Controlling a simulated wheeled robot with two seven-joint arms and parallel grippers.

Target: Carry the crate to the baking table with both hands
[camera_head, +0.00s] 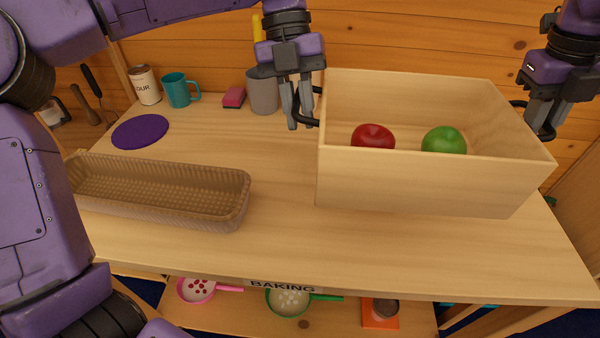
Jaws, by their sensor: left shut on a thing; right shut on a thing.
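The light wooden crate (420,181) is at the right of the head view, over the right part of the baking table (290,225). A red apple (373,136) and a green apple (444,140) lie inside it. My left gripper (298,118) is shut on the black handle at the crate's left side. My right gripper (541,125) is shut on the black handle at its right side. The crate looks about level. I cannot tell whether its bottom touches the tabletop. The table's front edge carries a "BAKING" label (282,286).
A long woven basket (150,205) stands at the table's front left. A purple disc (140,131), a flour tin (145,86), a teal mug (179,90), a pink sponge (233,97) and a grey cup (263,92) are behind it. The tabletop between basket and crate is clear.

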